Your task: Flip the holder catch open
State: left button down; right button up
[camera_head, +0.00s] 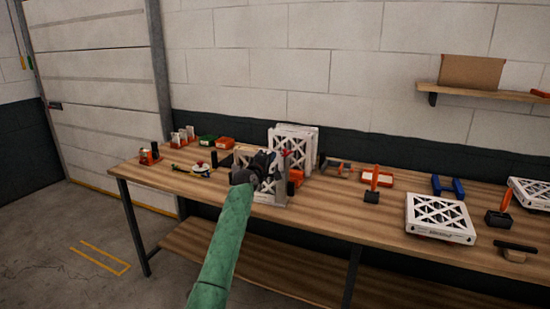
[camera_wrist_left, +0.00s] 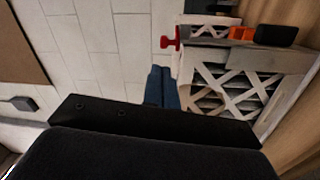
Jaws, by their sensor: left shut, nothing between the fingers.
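The holder (camera_head: 281,199) is a grey upright frame on the workbench, with a white lattice-faced filter in it. The holder and filter also fill the right of the left wrist view, where the filter's lattice (camera_wrist_left: 232,95) shows. A small red part, which looks like the catch (camera_wrist_left: 171,43), sticks out at the holder's upper edge; it shows as a red spot in the head view (camera_head: 287,152). My left gripper (camera_head: 267,161) is in front of the holder and hides part of it. Its dark blue fingers (camera_wrist_left: 161,87) are shut and empty, apart from the red part. My right gripper is out of view.
White boxed filters stand behind the holder (camera_head: 305,135), and another lies flat at the right (camera_head: 440,217). Orange and black tools (camera_head: 373,184), a blue cradle (camera_head: 448,187) and small boxes (camera_head: 207,141) are spread over the wooden bench (camera_head: 335,215). A shelf (camera_head: 490,94) hangs at the right.

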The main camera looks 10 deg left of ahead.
pick_arm(q)
jog(key=shift+v, duration=0.95)
